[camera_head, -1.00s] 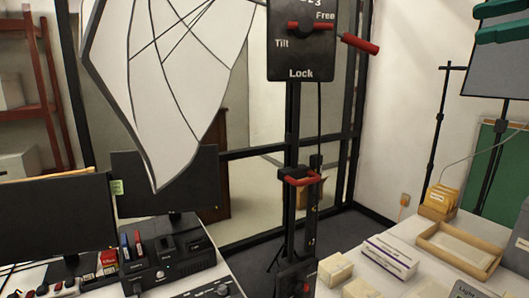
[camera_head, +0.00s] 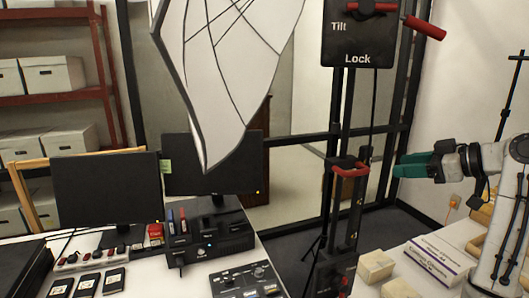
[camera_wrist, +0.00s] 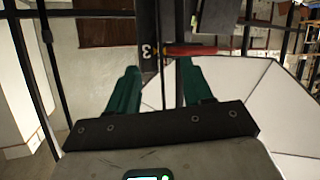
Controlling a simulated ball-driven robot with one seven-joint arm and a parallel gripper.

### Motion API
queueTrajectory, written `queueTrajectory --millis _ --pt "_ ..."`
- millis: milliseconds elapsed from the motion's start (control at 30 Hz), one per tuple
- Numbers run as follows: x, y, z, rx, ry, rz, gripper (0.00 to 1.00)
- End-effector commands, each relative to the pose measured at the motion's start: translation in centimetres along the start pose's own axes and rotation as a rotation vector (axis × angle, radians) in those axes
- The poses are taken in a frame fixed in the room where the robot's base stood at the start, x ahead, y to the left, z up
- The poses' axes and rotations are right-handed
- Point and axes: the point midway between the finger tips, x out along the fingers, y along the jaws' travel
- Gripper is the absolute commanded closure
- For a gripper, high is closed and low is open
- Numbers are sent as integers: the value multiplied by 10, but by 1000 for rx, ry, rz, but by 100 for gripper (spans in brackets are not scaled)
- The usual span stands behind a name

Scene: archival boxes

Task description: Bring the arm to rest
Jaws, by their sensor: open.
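My gripper (camera_head: 398,164), with green fingers, is at the right of the head view, pointing left, held above the table's level. Part of my pale arm (camera_head: 512,225) shows behind it and leaves the frame at the right. In the wrist view, the two green fingers of my gripper (camera_wrist: 162,74) stand apart with nothing held between them. A red-handled lever (camera_wrist: 190,50) and a white panel (camera_wrist: 235,100) show beyond the fingers. I cannot tell their distance.
A black copy stand with a Tilt/Lock plate (camera_head: 372,42) stands left of my gripper. A white reflector panel (camera_head: 220,70) hangs farther left. White cartons (camera_head: 440,262) lie on the right table. Monitors (camera_head: 105,190) and control boxes stand on the left desk.

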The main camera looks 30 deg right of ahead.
Motion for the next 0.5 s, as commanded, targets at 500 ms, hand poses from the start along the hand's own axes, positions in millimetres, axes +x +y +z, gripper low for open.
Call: queueTrajectory --millis 500 --pt "146 -236 225 392 -503 -105 49"
